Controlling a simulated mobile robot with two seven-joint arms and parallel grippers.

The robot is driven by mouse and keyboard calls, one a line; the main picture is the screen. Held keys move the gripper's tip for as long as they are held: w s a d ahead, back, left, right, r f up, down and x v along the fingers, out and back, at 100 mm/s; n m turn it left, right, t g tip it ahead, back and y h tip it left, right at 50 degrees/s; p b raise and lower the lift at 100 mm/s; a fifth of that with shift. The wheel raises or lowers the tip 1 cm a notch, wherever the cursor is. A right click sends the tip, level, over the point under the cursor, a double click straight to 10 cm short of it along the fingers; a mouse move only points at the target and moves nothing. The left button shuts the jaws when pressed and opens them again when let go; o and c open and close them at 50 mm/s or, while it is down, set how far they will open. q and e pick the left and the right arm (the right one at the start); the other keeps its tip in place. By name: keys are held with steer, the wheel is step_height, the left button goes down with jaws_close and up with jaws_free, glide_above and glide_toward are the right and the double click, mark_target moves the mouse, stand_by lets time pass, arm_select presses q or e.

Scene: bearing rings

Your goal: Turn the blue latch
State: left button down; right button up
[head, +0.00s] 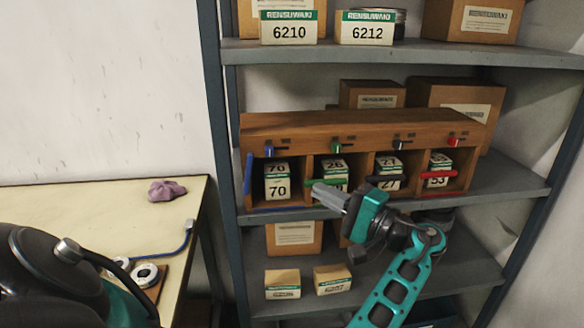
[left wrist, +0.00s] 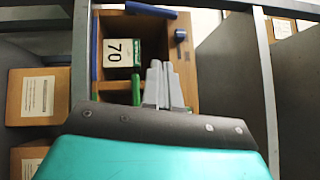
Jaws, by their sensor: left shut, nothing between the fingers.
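The blue latch (head: 269,150) is a small knob on the front beam of the wooden rack (head: 360,125), above the leftmost compartment. Its handle looks upright in the head view. It also shows in the left wrist view (left wrist: 180,35), beyond and to the right of the fingertips. A blue bar (head: 248,173) stands at that compartment's left side, and a box marked 70 (head: 277,190) sits inside. My left gripper (head: 316,188) is shut and empty, in front of the rack, below and right of the latch and apart from it. Its fingers (left wrist: 158,68) lie together. My right gripper is not in view.
Green (head: 337,146), dark (head: 398,145) and red (head: 454,141) latches follow to the right. A green bar (left wrist: 136,90) is close to the fingers in the wrist view. Shelves hold boxes above and below. A table (head: 80,215) with a purple cloth (head: 167,191) stands left.

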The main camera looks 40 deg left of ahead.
arm_select(q)
steer(key=p, duration=0.1)
glide_toward(251, 165)
steer(key=w+a, duration=0.4)
steer(key=a, duration=0.1)
steer(key=s, duration=0.1)
steer(key=s+a+p, duration=0.1)
steer(key=s, duration=0.1)
steer(key=shift+s+a, duration=0.2)
steer(key=shift+a, duration=0.15)
steer(key=shift+s+a+r+p, duration=0.4)
steer(key=shift+s+a+p, duration=0.15)
steer(key=shift+s+p, duration=0.1)
steer(key=shift+r, duration=0.1)
